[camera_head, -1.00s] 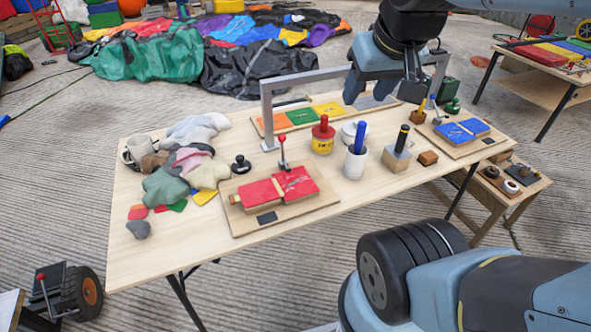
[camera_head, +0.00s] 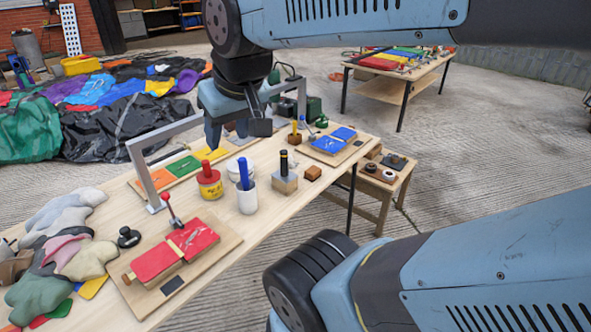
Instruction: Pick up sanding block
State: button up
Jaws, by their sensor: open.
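A small reddish-brown block (camera_head: 312,173), which looks like the sanding block, lies on the wooden work table (camera_head: 262,212) near its right front edge. It sits just right of a pale block with an upright black handle (camera_head: 285,180). My gripper (camera_head: 236,132) hangs above the back of the table, by the grey metal frame, to the left of the brown block in the picture and higher up. Its fingers are apart and nothing shows between them. My gripper hides part of the frame and the tray behind it.
A white cup with a blue-handled tool (camera_head: 246,190), a red-lidded yellow pot (camera_head: 209,182) and a board with blue pads (camera_head: 334,143) stand near the block. The grey frame (camera_head: 145,172) arches over the table. A low side table (camera_head: 383,185) stands to the right.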

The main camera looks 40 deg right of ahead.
aim_at(314, 172)
jog(key=u, duration=0.4)
jog(key=i, duration=0.15)
jog(key=z, duration=2.6)
jog(key=k, duration=0.95)
jog(key=u, duration=0.6)
jog(key=i, duration=1)
jog(key=u, duration=0.1)
